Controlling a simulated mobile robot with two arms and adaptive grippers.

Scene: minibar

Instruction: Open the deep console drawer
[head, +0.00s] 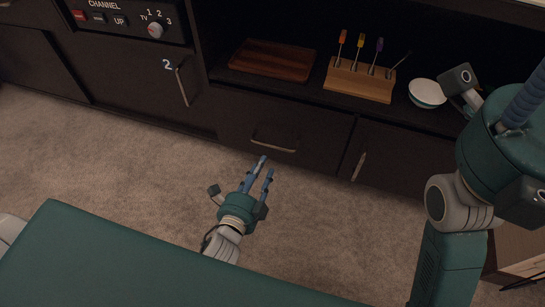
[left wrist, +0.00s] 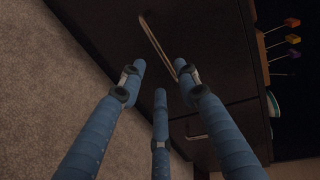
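The dark console drawer front (head: 325,130) is below the open shelf, with a pale bar handle (head: 273,142). The drawer looks shut, its front flush with the console. My left gripper (head: 267,166) is just in front of and below the handle, its blue fingers apart and empty. In the left wrist view a bar handle (left wrist: 157,43) lies beyond the fingertips (left wrist: 160,68), not between them. A blue ribbed part of my right arm (head: 525,97) shows at the right edge; its fingertips cannot be made out.
On the shelf are a wooden board (head: 272,60), a wooden tool block (head: 358,81) with several coloured-handled tools, and a bowl (head: 426,93). Cabinet doors with handles flank the drawer, left (head: 182,85) and right (head: 359,166). Carpet (head: 130,160) in front is clear.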

